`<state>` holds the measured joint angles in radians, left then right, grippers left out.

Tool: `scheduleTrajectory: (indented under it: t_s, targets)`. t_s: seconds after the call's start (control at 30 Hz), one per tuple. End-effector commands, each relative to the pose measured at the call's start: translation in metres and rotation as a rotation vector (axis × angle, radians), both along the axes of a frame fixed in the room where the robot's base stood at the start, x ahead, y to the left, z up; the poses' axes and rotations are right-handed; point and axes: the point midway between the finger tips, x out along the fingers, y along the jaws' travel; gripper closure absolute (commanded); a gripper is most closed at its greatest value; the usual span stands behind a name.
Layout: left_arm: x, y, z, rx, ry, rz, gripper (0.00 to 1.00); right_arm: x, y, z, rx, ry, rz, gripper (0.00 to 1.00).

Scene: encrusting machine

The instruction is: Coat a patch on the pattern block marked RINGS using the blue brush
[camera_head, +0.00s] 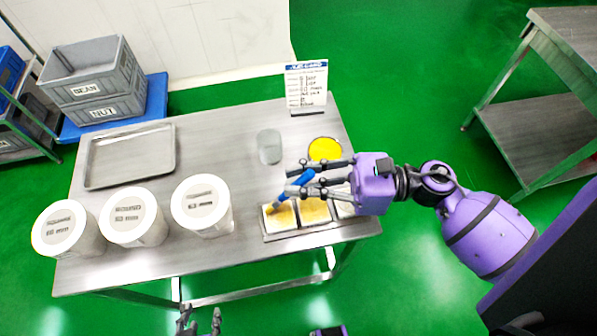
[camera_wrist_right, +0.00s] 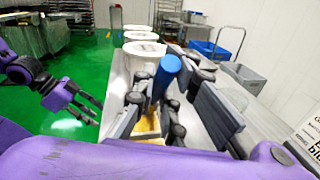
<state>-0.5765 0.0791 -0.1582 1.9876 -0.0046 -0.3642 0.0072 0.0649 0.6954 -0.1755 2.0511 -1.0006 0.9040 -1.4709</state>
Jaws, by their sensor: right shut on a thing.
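My right gripper (camera_head: 303,181) is shut on the blue brush (camera_head: 298,186); its blue handle also shows in the right wrist view (camera_wrist_right: 166,75). The brush is tilted, its yellowish tip down at the left block (camera_head: 281,219); I cannot tell whether it touches. A middle block (camera_head: 314,211) and a right block (camera_head: 344,208), partly hidden by the gripper, stand beside it in one holder. The left and middle blocks have yellowish tops. No RINGS mark is readable. A bowl of yellow liquid (camera_head: 325,149) is behind the gripper. My left gripper (camera_head: 200,322) is open and empty below the table's front edge.
Three white lidded tubs (camera_head: 202,206) line the table's front left. An empty metal tray (camera_head: 130,156) lies behind them. A clear cup (camera_head: 269,147) stands left of the yellow bowl. A card stand (camera_head: 306,84) is at the back edge. The table's middle is clear.

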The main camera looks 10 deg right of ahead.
Motion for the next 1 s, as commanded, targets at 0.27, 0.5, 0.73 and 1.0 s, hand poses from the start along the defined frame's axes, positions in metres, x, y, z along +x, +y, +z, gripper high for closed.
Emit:
scheduleTrajectory:
  t_s: [0.27,0.5,0.73,1.0]
  targets:
    - [0.000,0.000,0.000,0.000,0.000,0.000,0.60,-0.017,-0.001,-0.004,-0.006,0.004,0.000,1.00]
    - [0.000,0.000,0.000,0.000,-0.001,0.000,0.60,-0.032,-0.001,-0.004,-0.007,0.008,0.000,1.00]
    - [0.001,0.000,0.001,0.000,-0.002,0.000,0.60,-0.049,-0.001,-0.002,-0.007,0.007,0.000,1.00]
    - [-0.001,0.000,-0.001,0.000,0.001,0.000,0.60,-0.046,-0.001,0.001,-0.004,0.003,0.001,1.00]
